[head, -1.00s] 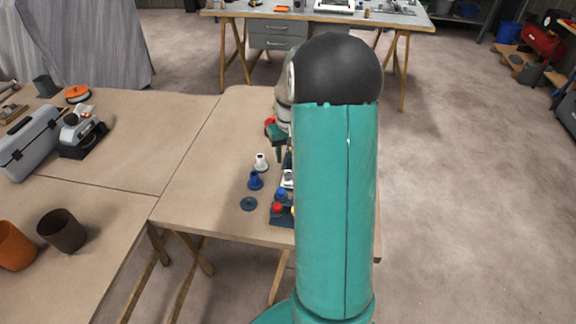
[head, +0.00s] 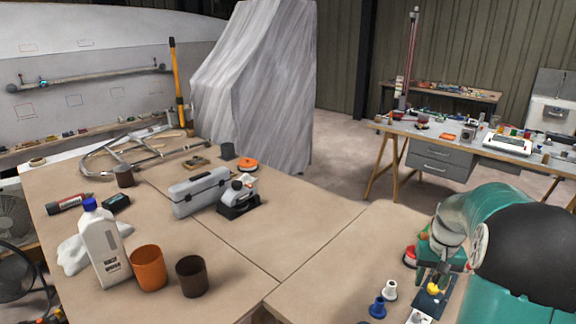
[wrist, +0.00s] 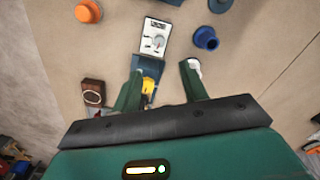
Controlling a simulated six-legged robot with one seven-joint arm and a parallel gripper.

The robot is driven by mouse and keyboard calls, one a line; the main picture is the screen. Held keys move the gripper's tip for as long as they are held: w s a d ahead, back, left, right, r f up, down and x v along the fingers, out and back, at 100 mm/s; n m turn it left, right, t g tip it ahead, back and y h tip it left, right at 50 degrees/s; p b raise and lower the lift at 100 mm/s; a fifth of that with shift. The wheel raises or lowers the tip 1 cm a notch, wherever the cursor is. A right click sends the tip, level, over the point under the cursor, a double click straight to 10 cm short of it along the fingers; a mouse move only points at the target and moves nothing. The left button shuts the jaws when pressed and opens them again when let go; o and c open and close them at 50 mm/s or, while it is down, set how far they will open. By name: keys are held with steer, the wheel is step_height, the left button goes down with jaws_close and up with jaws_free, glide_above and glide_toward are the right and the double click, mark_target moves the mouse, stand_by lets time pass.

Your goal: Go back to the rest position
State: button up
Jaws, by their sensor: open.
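My gripper (head: 440,272) hangs at the lower right of the head view, above the small work table. In the wrist view its two green fingers (wrist: 161,84) stand well apart, with nothing gripped between them. Below it, a yellow piece (wrist: 149,82) on a dark blue base shows beside the left finger. A white cone-shaped piece (wrist: 195,68) shows partly at the right finger tip; it seems to lie below, but I cannot tell the distance. My arm covers part of the table in the head view.
A blue cone (head: 377,308) and a white panel with a dial (wrist: 154,38) lie on the small table. A brown box (wrist: 93,92) is near the left finger. The adjoining table holds a white jug (head: 104,248), cups and a grey toolbox (head: 199,192). Its middle is bare.

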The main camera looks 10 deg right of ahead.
steer(key=s+a+r+n+t+h, duration=0.1)
steer(key=s+a+r, duration=0.1)
steer(key=a+r, duration=0.5)
steer(key=s+a+r+n+t, duration=0.1)
steer(key=a+r, duration=0.3)
steer(key=a, duration=0.5)
steer(key=s+a+r+n+t, duration=0.2)
steer(key=s+a+r+t, duration=0.1)
steer(key=s+a, duration=1)
steer(key=shift+s+a+n+t+y, duration=0.3)
steer(key=shift+s+a+n+y, duration=0.1)
steer(key=shift+a, duration=0.7)
